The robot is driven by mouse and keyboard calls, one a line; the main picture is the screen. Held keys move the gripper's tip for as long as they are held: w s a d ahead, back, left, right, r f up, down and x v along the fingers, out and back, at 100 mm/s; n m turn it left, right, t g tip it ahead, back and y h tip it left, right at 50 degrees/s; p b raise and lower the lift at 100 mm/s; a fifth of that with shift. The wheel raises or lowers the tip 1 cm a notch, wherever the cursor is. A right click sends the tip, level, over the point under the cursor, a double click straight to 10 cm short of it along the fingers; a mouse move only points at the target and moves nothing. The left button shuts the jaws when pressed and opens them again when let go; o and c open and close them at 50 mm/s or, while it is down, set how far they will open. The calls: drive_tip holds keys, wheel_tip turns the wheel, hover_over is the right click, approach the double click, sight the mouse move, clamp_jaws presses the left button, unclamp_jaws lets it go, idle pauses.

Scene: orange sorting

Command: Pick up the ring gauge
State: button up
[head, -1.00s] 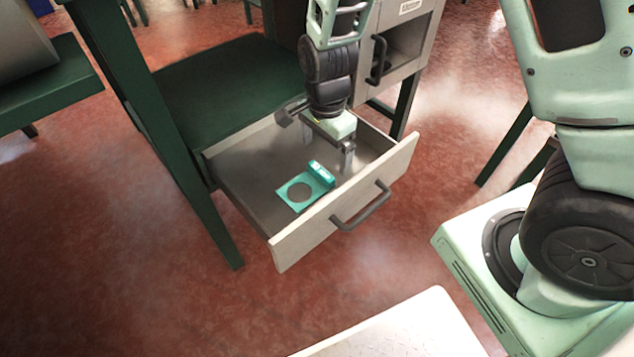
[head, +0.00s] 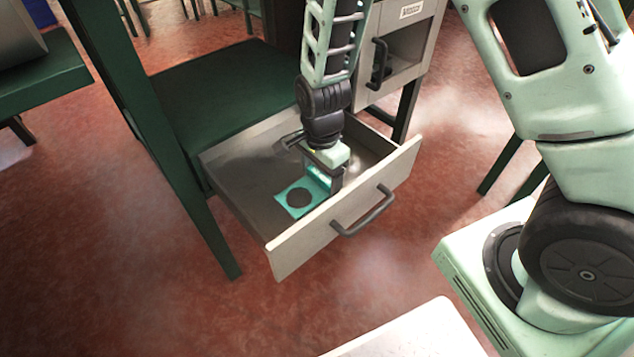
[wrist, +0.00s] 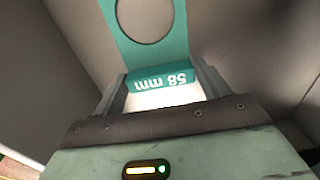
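The ring gauge (head: 291,207) is a flat teal plate with a round hole and a raised block at one end. It lies on the floor of the open drawer (head: 240,191). My gripper (head: 323,180) is down inside the drawer over the block end. In the wrist view my gripper (wrist: 162,85) is open, with a finger on each side of the block. Whether the fingers touch the block cannot be told.
The drawer front with its dark handle (head: 364,212) stands close to my gripper. A cabinet (head: 404,50) with a labelled front is behind on the right. A dark green table leg (head: 190,170) stands left of the drawer. The left part of the drawer floor is clear.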

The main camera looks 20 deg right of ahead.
drive_tip(key=c, duration=0.5)
drive_tip(key=shift+o, duration=0.2)
